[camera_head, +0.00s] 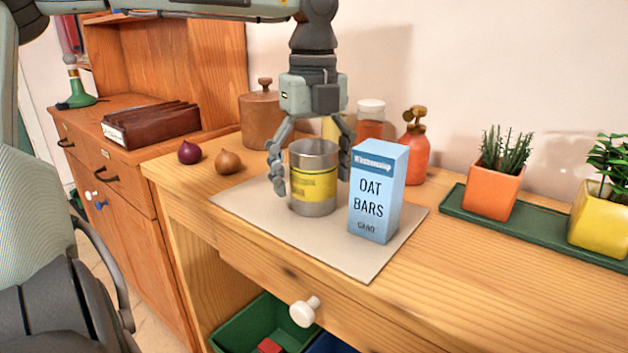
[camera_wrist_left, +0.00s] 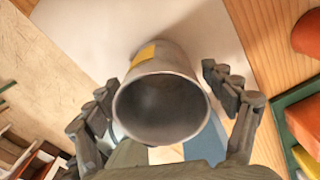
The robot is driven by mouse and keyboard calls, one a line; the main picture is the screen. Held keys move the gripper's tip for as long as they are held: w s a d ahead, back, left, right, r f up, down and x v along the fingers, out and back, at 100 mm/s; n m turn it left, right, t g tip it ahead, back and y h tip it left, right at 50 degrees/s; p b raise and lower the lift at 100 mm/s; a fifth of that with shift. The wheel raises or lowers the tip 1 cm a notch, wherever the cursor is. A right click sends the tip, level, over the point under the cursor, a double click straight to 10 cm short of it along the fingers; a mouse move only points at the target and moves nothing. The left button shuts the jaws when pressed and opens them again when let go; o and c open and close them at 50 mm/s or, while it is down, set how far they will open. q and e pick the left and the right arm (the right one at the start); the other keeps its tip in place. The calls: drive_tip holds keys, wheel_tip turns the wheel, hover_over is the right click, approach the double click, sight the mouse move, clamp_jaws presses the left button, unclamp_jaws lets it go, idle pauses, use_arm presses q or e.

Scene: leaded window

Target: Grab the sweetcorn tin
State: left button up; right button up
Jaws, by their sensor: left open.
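The tin (camera_head: 314,184), silver metal with a yellow label, stands upright on a pale mat (camera_head: 345,262). Its label text is too small to read. My left gripper (camera_head: 311,180) points down over it, open, with one finger on each side of the tin. In the left wrist view the tin (camera_wrist_left: 160,108) shows its round rim and dark hollow inside, between the spread fingers of the gripper (camera_wrist_left: 160,78). Gaps show beside the tin there, wider on the right. My right gripper is not in view.
A blue oat bars box (camera_head: 377,192) stands close by the tin's right side. Behind are an orange pump bottle (camera_head: 414,150), a jar (camera_head: 370,120) and a brown canister (camera_head: 262,115). Two onions (camera_head: 228,162) lie to the left. Potted plants (camera_head: 492,185) stand right on a green tray (camera_head: 520,232).

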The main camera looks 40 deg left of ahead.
use_arm(q)
drive_tip(key=shift+f, duration=0.4)
drive_tip(key=shift+c, duration=0.2)
drive_tip(key=c, duration=1.2)
